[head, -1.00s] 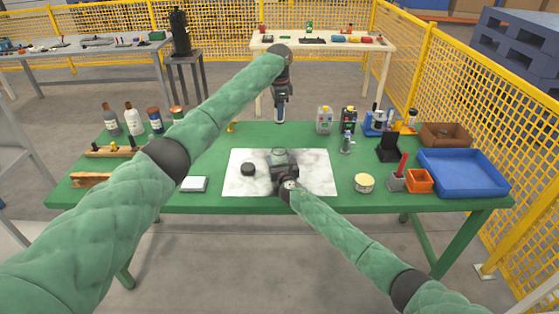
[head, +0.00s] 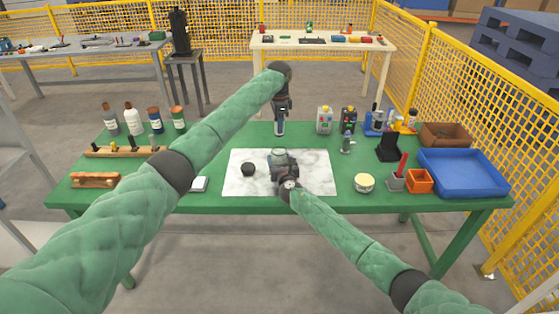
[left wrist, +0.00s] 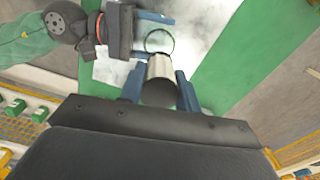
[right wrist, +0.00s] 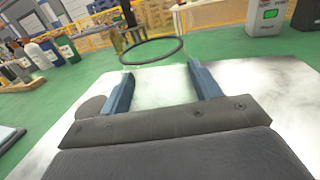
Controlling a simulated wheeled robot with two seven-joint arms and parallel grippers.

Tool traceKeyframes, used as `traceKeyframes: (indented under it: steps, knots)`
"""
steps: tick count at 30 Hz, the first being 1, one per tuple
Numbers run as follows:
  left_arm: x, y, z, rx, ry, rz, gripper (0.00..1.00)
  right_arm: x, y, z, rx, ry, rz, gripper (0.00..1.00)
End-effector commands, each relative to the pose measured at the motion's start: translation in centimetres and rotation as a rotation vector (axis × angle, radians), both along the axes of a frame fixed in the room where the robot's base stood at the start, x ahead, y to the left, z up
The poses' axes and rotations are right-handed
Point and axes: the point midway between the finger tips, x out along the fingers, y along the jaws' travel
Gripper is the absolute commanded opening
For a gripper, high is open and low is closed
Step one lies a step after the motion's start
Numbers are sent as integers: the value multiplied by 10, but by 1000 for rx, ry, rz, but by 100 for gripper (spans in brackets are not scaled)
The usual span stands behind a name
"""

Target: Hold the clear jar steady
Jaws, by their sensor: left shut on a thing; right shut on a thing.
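The clear jar (head: 279,154) stands on the white marbled mat (head: 235,186). My right gripper (head: 284,172) is shut around it from the near side. In the right wrist view the see-through jar wall (right wrist: 160,88) is between my right fingers, its dark ring rim above them. My left gripper (head: 280,122) is higher and farther back, shut on a silver cylinder (left wrist: 161,68) with a dark end. In the left wrist view the jar's round rim (left wrist: 159,41) shows just past the cylinder; I cannot tell the gap between them.
A black round cap (head: 248,169) lies on the mat left of the jar. A cream round tin (head: 364,182), an orange bin (head: 419,181) and a blue tray (head: 462,173) are at the right. Bottles (head: 133,118) stand back left. The mat's right part is clear.

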Motion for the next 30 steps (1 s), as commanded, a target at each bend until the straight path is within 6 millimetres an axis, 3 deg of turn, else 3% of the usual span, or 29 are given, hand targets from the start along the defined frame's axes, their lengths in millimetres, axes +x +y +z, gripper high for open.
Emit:
traceKeyframes:
  steps: [30]
  knots:
    - [0, 0, -55, 1, 0, -1, 11, 0, 0, 0, 0, 1, 0, 36]
